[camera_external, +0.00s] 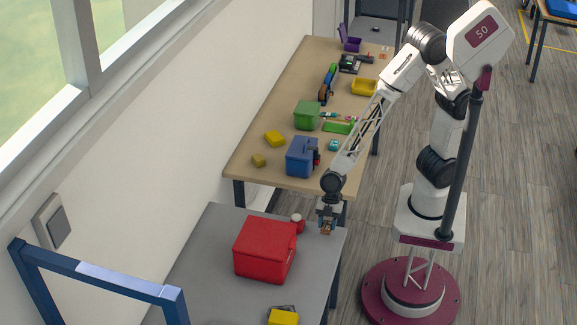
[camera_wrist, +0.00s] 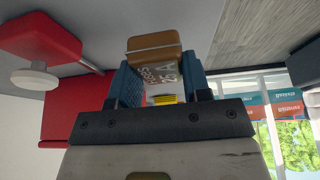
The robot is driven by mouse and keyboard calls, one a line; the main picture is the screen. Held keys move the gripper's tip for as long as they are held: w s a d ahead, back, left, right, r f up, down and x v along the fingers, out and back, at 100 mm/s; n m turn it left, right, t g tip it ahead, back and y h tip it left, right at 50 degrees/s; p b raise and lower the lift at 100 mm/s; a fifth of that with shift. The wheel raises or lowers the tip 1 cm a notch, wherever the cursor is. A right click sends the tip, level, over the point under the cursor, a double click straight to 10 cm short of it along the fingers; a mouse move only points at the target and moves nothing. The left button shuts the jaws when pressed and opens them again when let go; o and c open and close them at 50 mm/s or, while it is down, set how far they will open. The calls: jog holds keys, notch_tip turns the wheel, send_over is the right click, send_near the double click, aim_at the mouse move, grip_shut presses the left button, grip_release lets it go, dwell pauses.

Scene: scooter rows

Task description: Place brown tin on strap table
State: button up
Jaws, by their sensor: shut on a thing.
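My gripper (camera_external: 327,217) is shut on a small brown tin (camera_external: 326,229) near the far right corner of the grey table (camera_external: 215,240). In the wrist view my gripper (camera_wrist: 160,95) has its blue fingers on both sides of the brown tin (camera_wrist: 154,45), which shows pale lettering. The tin appears to be over or just at the table's right edge; I cannot tell its height. A wooden table (camera_external: 255,165) stands beyond. Neither table shows a label, so I cannot tell which is the strap table.
A red box (camera_external: 265,248) and a small red-and-white jar (camera_external: 297,224) are close left of my gripper. A yellow item (camera_external: 283,317) lies nearer on the grey table. The wooden table holds a blue box (camera_external: 301,158), a green box (camera_external: 307,114) and several smaller items.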

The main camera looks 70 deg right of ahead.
jog(key=s+d+r, duration=0.1)
jog(key=s+d, duration=0.7)
jog(key=shift+s+d, duration=0.2)
jog(key=shift+s, duration=0.05)
dwell(0.4)
jog(key=shift+d, duration=0.1)
dwell(0.6)
jog(key=w+d, duration=0.3)
jog(key=d, duration=0.3)
jog(key=w+d+r+m, duration=0.1)
jog(key=w+d, duration=0.3)
jog(key=d, duration=0.3)
jog(key=w+d+r+m+t, duration=0.1)
jog(key=w+d, duration=0.3)
jog(key=d, duration=0.2)
jog(key=shift+d+r, duration=0.1)
jog(key=shift+d, duration=0.3)
jog(key=shift+m, duration=0.6)
jog(key=d, duration=0.6)
jog(key=w+d+r, duration=0.1)
jog(key=d, duration=0.2)
jog(key=shift+d, duration=0.35)
jog(key=shift+m+t, duration=0.3)
jog(key=shift+m, duration=0.3)
jog(key=d, duration=0.7)
jog(key=s+d+r, duration=0.1)
jog(key=d, duration=0.3)
jog(key=shift+s+d, duration=0.3)
jog(key=shift+d, duration=0.45)
